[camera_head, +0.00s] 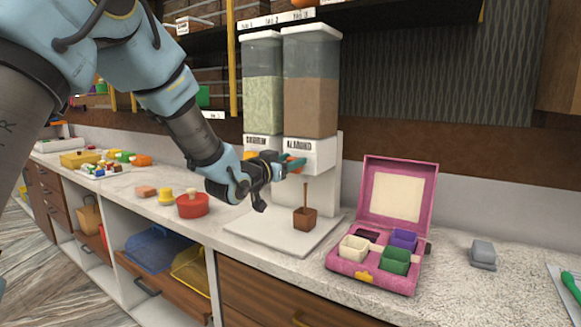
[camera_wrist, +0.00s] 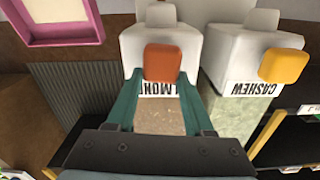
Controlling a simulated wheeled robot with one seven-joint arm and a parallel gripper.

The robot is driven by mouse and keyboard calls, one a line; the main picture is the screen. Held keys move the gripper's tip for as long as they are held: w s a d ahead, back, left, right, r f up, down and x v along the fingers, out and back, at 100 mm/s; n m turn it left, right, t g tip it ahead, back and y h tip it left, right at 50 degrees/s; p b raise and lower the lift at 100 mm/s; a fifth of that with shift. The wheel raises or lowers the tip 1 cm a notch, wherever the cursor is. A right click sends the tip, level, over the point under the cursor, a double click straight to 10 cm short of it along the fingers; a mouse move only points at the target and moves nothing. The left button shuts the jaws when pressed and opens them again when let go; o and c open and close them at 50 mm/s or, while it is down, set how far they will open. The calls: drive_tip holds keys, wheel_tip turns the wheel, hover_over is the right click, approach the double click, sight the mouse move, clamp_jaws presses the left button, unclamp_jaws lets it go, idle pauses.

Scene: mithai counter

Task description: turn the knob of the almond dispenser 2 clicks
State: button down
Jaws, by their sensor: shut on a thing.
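The almond dispenser (camera_head: 311,92) is a clear bin of brown contents over a white housing labelled ALMOND. Its orange-brown knob (camera_wrist: 163,62) sits between the green fingertips of my gripper (camera_wrist: 161,82), which is shut on it. In the head view my gripper (camera_head: 285,166) reaches the housing from the left, and only part of the knob (camera_head: 298,161) shows. A small brown cup (camera_head: 304,219) stands on the white base (camera_head: 265,235) below the outlet. A thin brown vertical strand shows between outlet and cup; I cannot tell whether it is falling contents.
The cashew dispenser (camera_head: 262,90), with a yellow knob (camera_wrist: 284,66), stands close on the left. An open pink box (camera_head: 400,205) with small coloured cups is right of the base. A red round container (camera_head: 193,206) is left. A grey block (camera_head: 483,253) lies far right.

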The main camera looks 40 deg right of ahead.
drive_tip(key=m+b, duration=0.5)
drive_tip(key=b, duration=0.3)
drive_tip(key=s+f+m+b, duration=0.1)
drive_tip(key=m+b, duration=0.5)
drive_tip(key=b, duration=0.3)
drive_tip(key=f+m+b, duration=0.1)
drive_tip(key=m+b, duration=0.4)
drive_tip(key=b, duration=0.3)
drive_tip(key=shift+s+d+m, duration=0.25)
drive_tip(key=shift+s+m, duration=0.1)
drive_tip(key=shift+m, duration=0.05)
drive_tip(key=shift+b, duration=0.35)
drive_tip(key=shift+c, duration=1.4)
unclamp_jaws()
drive_tip(key=shift+r, duration=0.1)
